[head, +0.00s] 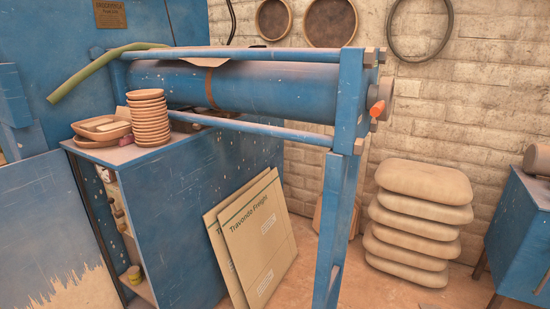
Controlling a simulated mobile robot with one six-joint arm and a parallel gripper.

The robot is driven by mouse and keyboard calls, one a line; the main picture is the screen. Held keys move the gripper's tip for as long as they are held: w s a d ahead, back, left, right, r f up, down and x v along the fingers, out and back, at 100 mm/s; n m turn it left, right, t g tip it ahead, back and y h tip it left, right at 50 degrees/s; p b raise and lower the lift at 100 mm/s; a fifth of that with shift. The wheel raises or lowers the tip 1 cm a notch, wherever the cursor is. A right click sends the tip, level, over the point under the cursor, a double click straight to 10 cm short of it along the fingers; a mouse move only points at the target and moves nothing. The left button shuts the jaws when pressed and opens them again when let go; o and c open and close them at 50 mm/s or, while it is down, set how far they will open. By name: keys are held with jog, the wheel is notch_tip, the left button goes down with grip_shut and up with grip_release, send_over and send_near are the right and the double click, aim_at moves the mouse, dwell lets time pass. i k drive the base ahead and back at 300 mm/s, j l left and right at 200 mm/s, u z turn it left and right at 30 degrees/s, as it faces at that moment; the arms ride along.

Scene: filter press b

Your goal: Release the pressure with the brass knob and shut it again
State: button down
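The blue filter press (270,85) lies across the upper middle of the head view, with a long cylinder between two rails and an upright end frame (349,100) at the right. An orange-red part (377,109) sticks out at the right end, beside a round greyish end piece (386,87). I cannot make out a knob that is clearly brass. My gripper is not in view.
A stack of brown bowls (147,120) and a shallow dish (103,127) stand on the blue cabinet (205,175). Flat cartons (258,240) lean against it. Stuffed sacks (412,228) are piled right of the press leg (333,230). A green hose (100,68) hangs at the left.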

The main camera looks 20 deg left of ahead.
aim_at(121, 228)
jog(key=j+u, duration=0.1)
jog(key=u, duration=0.3)
jog(key=k+j+u, duration=0.1)
jog(key=u, duration=0.3)
jog(key=j+u, duration=0.2)
jog(key=u, duration=0.2)
jog(key=j+u, duration=0.15)
jog(key=u, duration=0.25)
jog(key=k+j, duration=0.05)
